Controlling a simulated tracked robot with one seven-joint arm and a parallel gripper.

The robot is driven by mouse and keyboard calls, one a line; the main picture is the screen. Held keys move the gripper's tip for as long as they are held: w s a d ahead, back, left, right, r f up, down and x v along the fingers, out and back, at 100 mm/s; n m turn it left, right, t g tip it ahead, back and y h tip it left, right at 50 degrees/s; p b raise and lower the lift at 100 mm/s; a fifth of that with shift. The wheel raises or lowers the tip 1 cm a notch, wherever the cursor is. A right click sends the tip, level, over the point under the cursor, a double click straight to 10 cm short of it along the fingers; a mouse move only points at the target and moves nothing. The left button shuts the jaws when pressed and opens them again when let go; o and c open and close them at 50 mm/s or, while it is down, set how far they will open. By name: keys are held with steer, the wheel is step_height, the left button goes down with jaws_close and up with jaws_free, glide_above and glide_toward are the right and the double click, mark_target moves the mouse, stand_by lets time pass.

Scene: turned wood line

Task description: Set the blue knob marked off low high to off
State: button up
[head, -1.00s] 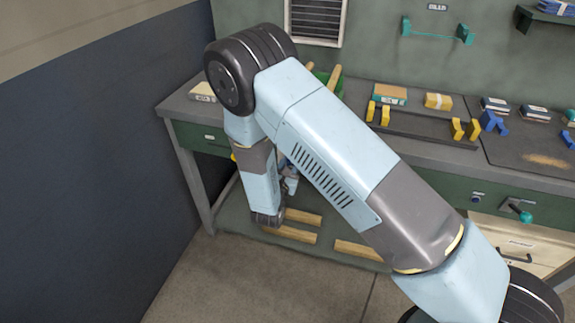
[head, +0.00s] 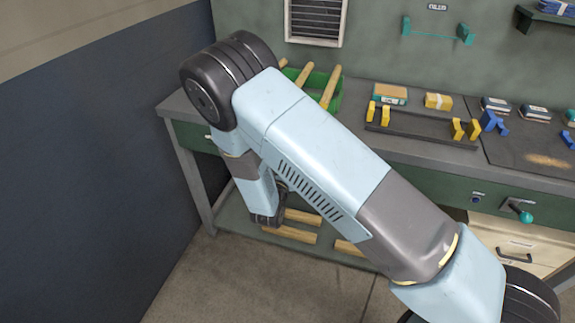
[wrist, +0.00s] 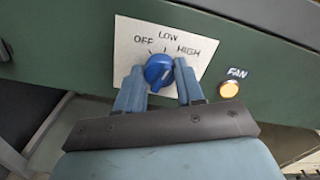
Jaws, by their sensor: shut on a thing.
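The blue knob (wrist: 158,72) sits on a white plate (wrist: 202,48) marked OFF, LOW and HIGH on a green panel, in the wrist view. OFF is on the left, LOW at the top and HIGH on the right. My gripper (wrist: 159,80) is shut on the knob, one blue finger at its left side and one at its right. A raised ridge on the knob seems to slant up to the right, but I cannot tell surely which mark it points to. In the head view my arm hides the knob and the fingers.
A lit amber lamp marked FAN (wrist: 229,90) is right of the plate. On the bench (head: 390,148) stand a green bin (head: 322,88) of wooden rods and a dark rack (head: 405,125) with yellow holders. A teal-handled lever (head: 522,213) is further right. Wood pieces (head: 290,234) lie on the lower shelf.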

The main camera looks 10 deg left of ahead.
steer(key=n, duration=1.1)
steer(key=shift+s+a+f+n, duration=0.2)
steer(key=shift+a+n, duration=0.15)
steer(key=shift+n, duration=0.05)
stand_by(0.3)
steer(key=o, duration=0.8)
steer(key=shift+c, duration=0.2)
steer(key=shift+o, duration=1.4)
steer(key=shift+w+d, duration=0.1)
steer(key=shift+d, duration=0.05)
steer(key=s+a, duration=0.1)
steer(key=s, duration=1.2)
steer(key=shift+s, duration=0.35)
